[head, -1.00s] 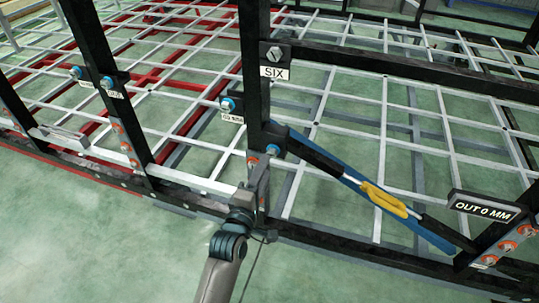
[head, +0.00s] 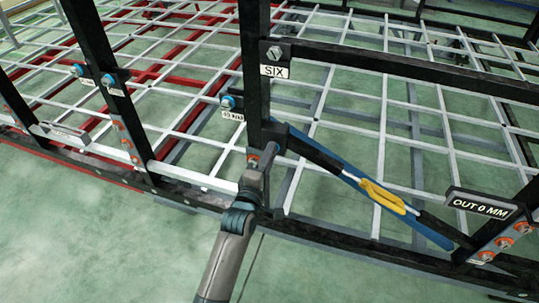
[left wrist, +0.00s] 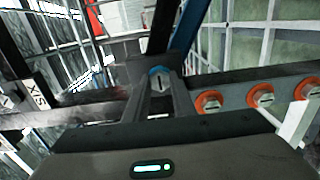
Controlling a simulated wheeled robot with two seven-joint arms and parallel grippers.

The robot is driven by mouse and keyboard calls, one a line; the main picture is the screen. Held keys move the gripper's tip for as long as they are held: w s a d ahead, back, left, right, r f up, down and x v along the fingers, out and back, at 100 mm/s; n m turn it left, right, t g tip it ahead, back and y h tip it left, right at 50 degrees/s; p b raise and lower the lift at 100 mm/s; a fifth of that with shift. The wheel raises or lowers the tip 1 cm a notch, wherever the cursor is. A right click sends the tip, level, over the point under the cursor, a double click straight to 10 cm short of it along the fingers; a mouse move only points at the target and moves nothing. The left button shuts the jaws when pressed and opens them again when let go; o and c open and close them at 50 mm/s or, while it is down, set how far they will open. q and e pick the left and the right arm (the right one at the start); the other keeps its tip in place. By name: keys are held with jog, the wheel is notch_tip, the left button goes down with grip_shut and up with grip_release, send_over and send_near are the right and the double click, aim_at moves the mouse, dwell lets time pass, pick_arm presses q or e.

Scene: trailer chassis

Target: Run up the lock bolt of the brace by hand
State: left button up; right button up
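The brace is a dark bar with a blue strip alongside and a yellow grip (head: 382,196) midway. It slopes from the black upright (head: 255,60) down to the lower right. My left gripper (head: 267,158) is at that end of the brace and hides the bolt in the head view. In the left wrist view the fingers (left wrist: 161,92) lie on either side of the bolt head. Whether they press on it is unclear. My right gripper is in neither view.
A sign reading OUT 0 MM (head: 483,205) stands by the brace's lower end. A SIX label (head: 273,71) and another blue bolt (head: 227,102) are on or near the upright. Orange-ringed bolts (left wrist: 261,94) sit right of my fingers. Floor in front is clear.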

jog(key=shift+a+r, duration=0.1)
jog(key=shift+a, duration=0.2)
